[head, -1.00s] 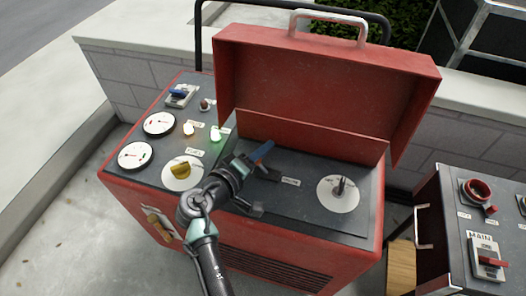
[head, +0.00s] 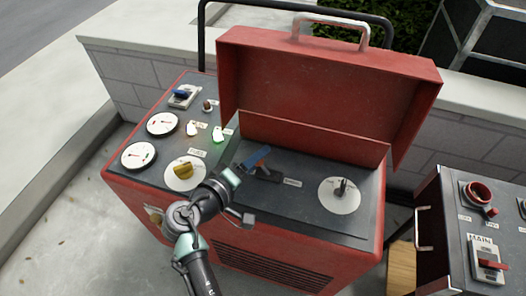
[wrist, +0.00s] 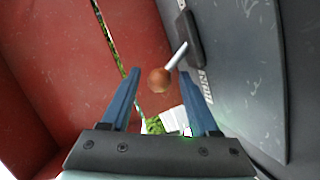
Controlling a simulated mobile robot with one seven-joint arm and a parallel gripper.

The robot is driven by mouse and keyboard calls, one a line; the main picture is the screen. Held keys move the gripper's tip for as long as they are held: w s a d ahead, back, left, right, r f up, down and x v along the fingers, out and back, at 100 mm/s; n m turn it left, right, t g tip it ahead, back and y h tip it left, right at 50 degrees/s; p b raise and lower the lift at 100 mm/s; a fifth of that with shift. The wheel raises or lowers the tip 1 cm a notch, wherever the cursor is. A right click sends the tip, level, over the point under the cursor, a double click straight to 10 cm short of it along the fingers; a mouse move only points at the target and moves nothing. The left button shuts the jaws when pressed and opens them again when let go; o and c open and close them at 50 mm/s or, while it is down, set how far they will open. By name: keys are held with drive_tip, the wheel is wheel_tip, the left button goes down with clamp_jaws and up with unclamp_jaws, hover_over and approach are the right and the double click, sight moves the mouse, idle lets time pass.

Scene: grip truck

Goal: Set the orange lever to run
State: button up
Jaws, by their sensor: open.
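The orange lever (wrist: 160,79) shows in the wrist view as a round orange-brown knob on a pale shaft, which rises from a dark slotted mount on the grey panel. My gripper (wrist: 159,72) is open, with one blue finger on each side of the knob. The knob is near the fingertips; I cannot tell whether either finger touches it. In the head view, my gripper (head: 258,156) is over the panel of the red machine (head: 325,92), and its fingers partly cover the lever.
Left of the lever are a yellow knob (head: 183,171), a lit green lamp (head: 218,136) and two white gauges. A round dial (head: 340,194) sits to the right. The raised red lid stands behind the panel. Another control box (head: 490,240) stands at the right.

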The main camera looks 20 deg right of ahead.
drive_tip(key=p+v, duration=0.1)
drive_tip(key=v, duration=0.8)
drive_tip(key=shift+s+a, duration=0.1)
drive_tip(key=shift+s, duration=0.05)
drive_tip(key=w+a+r+m+t+y, duration=0.1)
drive_tip(key=w+r+t+y, duration=0.15)
drive_tip(key=r, duration=0.75)
drive_tip(key=w+a+r+m+t+y, duration=0.1)
drive_tip(key=w+r+t+y, duration=0.15)
drive_tip(key=r, duration=0.65)
drive_tip(key=w+a+r+m+t+y, duration=0.15)
drive_tip(key=r+t, duration=0.25)
drive_tip(key=r, duration=0.6)
drive_tip(key=s+r+t+y, duration=0.25)
drive_tip(key=s+r, duration=0.25)
drive_tip(key=r, duration=0.4)
drive_tip(key=s+r+t+y+p, duration=0.1)
drive_tip(key=s+r+t, duration=0.4)
drive_tip(key=r, duration=0.4)
drive_tip(key=s+r+t+y, duration=0.1)
drive_tip(key=s+r+t, duration=0.1)
drive_tip(key=s+r, duration=0.55)
wheel_tip(320, 180, up, 20)
drive_tip(key=w+p, duration=0.2)
drive_tip(key=p, duration=1.7)
drive_tip(key=shift+w+p, duration=0.25)
drive_tip(key=shift+p, duration=0.1)
